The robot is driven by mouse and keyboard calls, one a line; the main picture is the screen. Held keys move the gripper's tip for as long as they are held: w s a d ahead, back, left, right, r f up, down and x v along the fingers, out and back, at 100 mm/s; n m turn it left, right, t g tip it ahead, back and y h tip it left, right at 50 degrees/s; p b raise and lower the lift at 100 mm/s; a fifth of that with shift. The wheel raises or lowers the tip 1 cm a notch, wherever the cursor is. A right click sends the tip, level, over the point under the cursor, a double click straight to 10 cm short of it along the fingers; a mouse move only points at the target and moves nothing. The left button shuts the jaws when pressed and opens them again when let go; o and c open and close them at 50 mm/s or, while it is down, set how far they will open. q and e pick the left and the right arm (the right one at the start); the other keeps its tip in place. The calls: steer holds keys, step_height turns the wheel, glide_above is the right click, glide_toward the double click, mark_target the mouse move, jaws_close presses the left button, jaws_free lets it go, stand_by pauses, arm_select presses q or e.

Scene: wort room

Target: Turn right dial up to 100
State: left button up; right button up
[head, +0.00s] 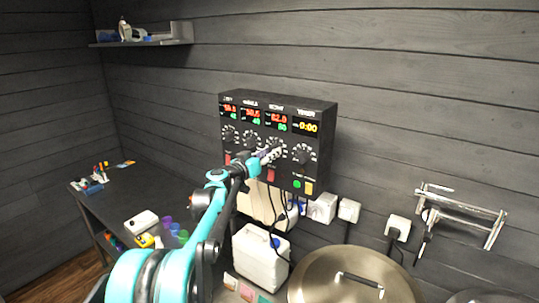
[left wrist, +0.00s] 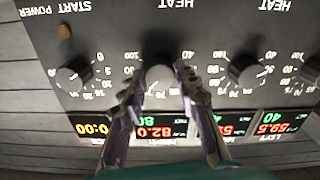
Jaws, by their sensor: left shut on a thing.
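The black control box (head: 325,130) hangs on the wall, with a row of dials under red, green and yellow displays. The right dial (left wrist: 160,82) sits under the display (head: 277,122) reading 82.0 in red and 80 in green. My left gripper (head: 270,154) reaches the box front at this dial. In the left wrist view, which is upside down, its two fingers (left wrist: 160,88) are shut on the dial, one on each side. The fingers partly hide the dial and its scale. My right gripper is in neither view.
The timer dial (left wrist: 74,75) and middle dial (left wrist: 247,74) flank the held dial closely. Red switches (head: 271,174) and a green button (head: 297,184) lie below. A white canister (head: 260,262) and a lidded metal kettle (head: 320,280) stand beneath the box, with cables and plugs nearby.

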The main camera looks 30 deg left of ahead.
arm_select(q)
steer(key=m, duration=1.4)
steer(key=shift+b, duration=0.35)
steer(key=shift+m, duration=0.3)
steer(key=o, duration=1.2)
steer(key=shift+c, duration=0.2)
steer(key=s, duration=1.2)
steer(key=shift+a, duration=0.45)
